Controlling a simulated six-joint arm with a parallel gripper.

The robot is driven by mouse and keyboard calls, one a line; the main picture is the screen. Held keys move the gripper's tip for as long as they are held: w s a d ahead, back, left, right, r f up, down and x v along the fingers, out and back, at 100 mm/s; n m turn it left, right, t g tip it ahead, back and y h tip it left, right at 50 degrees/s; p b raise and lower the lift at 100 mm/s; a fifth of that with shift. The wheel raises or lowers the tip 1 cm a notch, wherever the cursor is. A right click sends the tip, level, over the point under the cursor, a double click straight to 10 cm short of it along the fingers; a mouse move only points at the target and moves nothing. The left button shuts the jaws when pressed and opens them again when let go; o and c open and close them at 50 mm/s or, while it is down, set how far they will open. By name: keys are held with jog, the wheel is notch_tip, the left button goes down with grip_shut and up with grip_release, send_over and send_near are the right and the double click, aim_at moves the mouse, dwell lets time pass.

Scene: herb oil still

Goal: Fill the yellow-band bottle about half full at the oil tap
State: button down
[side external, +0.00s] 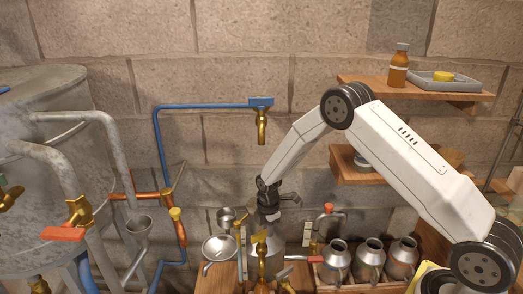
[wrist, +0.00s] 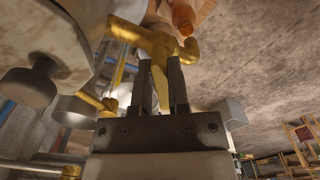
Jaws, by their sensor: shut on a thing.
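My gripper (wrist: 162,75) is shut on the upright brass handle of a tap (wrist: 158,42) in the wrist view. In the side view my gripper (side external: 265,222) points down over this brass tap (side external: 262,248) at the bench's front. An amber thing (side external: 262,290) shows under the tap at the bottom edge, mostly cut off. An orange-brown thing (wrist: 183,17) lies beyond the tap in the wrist view. I cannot tell whether either is the yellow-band bottle, and no band or fill level is visible on them.
An amber bottle with a pale label (side external: 398,68) stands on the upper shelf beside a grey tray (side external: 420,83) holding a yellow piece (side external: 443,76). Several metal jugs (side external: 369,262) stand right of the tap. A metal funnel (side external: 219,248) is at left, near the large still (side external: 45,110).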

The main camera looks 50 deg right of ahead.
jog(key=shift+w+n, duration=0.15)
jog(key=shift+n, duration=0.25)
jog(key=shift+w+r+n, duration=0.1)
jog(key=shift+w+n, duration=0.05)
jog(key=shift+n, duration=0.65)
jog(key=shift+w+n, duration=0.15)
jog(key=shift+n, duration=0.65)
jog(key=shift+w+n, duration=0.2)
jog(key=shift+n, duration=0.7)
dwell(2.4)
jog(key=shift+s+m, duration=0.2)
jog(key=shift+m, duration=0.7)
jog(key=shift+s+m, duration=0.15)
jog(key=shift+m, duration=0.75)
